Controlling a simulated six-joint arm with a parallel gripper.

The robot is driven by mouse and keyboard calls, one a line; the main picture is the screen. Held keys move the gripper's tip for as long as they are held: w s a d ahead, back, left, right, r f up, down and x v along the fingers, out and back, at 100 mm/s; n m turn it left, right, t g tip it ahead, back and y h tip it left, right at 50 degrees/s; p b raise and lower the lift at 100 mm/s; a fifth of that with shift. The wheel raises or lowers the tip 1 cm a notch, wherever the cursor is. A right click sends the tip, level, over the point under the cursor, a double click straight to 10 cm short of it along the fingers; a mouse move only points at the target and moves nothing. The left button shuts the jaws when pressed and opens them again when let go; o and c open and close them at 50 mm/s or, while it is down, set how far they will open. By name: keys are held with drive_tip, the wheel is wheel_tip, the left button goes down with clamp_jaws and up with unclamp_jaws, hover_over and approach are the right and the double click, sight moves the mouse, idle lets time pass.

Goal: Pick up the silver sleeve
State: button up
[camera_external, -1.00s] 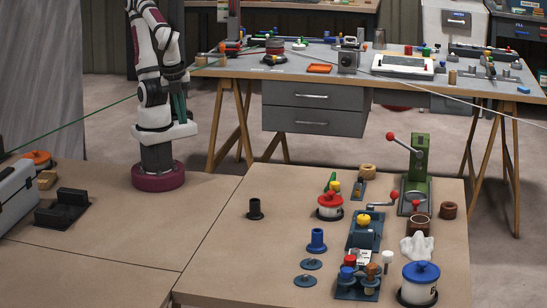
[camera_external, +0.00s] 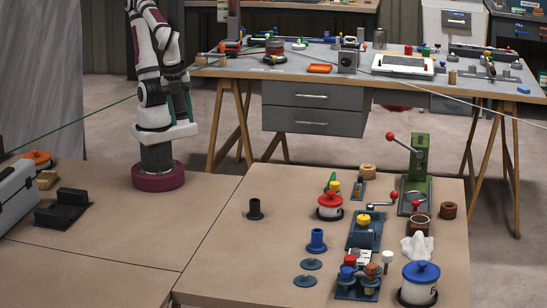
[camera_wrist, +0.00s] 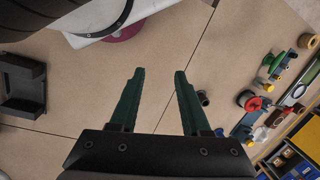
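I cannot pick out a sleeve that is clearly silver in either view. A black flanged sleeve (camera_external: 255,209) stands upright alone on the left part of the near table, and a blue flanged sleeve (camera_external: 316,241) stands to its right. The black one also shows small in the wrist view (camera_wrist: 203,97), just right of the right fingertip. My gripper (camera_wrist: 159,72) has its two green fingers apart, with only bare tabletop seen between them. In the external view it hangs high beside my arm, well away from the sleeves.
A red-lidded pot (camera_external: 330,206), a green lever press (camera_external: 416,175), a blue-lidded jar (camera_external: 420,282) and a blue rack (camera_external: 358,287) crowd the right side. Flat dark discs (camera_external: 305,281) lie nearby. The middle tabletop is clear.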

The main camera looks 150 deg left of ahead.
drive_tip(key=shift+o, duration=0.4)
drive_tip(key=w+a+n+t, duration=0.1)
drive_tip(key=w+a+n, duration=0.55)
drive_tip(key=w, duration=0.45)
drive_tip(key=n+t+y, duration=0.3)
drive_tip(key=n, duration=0.8)
hover_over(359, 184)
drive_tip(key=s+d, duration=0.6)
wheel_tip(359, 184, down, 7)
drive_tip(key=shift+m, duration=0.35)
drive_tip(key=x, duration=1)
drive_tip(key=d+x, duration=0.1)
drive_tip(key=x, duration=0.5)
drive_tip(key=shift+w+f, duration=0.15)
clamp_jaws()
